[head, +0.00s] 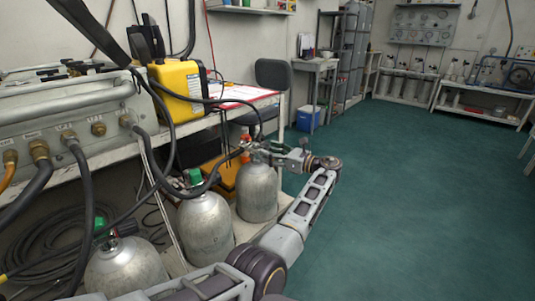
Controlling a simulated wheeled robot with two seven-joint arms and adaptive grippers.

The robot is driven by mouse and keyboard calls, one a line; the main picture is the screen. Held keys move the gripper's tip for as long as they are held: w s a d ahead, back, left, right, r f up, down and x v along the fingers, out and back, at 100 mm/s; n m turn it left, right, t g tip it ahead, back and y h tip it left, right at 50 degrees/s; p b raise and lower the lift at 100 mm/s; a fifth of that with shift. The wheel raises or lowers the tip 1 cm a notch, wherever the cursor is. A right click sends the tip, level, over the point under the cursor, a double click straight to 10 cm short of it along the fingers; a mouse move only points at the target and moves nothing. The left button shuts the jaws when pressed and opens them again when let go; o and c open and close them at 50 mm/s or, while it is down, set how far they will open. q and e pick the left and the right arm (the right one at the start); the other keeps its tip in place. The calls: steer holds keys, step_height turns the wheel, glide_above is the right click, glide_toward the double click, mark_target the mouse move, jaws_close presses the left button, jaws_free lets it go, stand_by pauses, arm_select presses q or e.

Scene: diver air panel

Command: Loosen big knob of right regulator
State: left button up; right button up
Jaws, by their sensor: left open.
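Three grey metal cylinders stand below the bench: a front one (125,270), a middle one (206,232) and a right one (257,195). A regulator with a black hose sits at the top of the right cylinder, small and partly hidden behind my left gripper (264,151). My left gripper is open, its fingers at the regulator's height just above the cylinder's top. I cannot tell whether the fingers touch the big knob, or make the knob out clearly. My right gripper is not in view.
A grey panel (62,115) with hose fittings is at left. A yellow case (180,92) stands on the bench beside it. Black hoses loop down near the cylinders and my left arm. A chair (272,75) stands behind. The green floor (420,190) at right is clear.

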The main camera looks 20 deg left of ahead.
arm_select(q)
steer(key=shift+c, duration=0.2)
steer(key=c, duration=1)
steer(key=shift+o, duration=0.2)
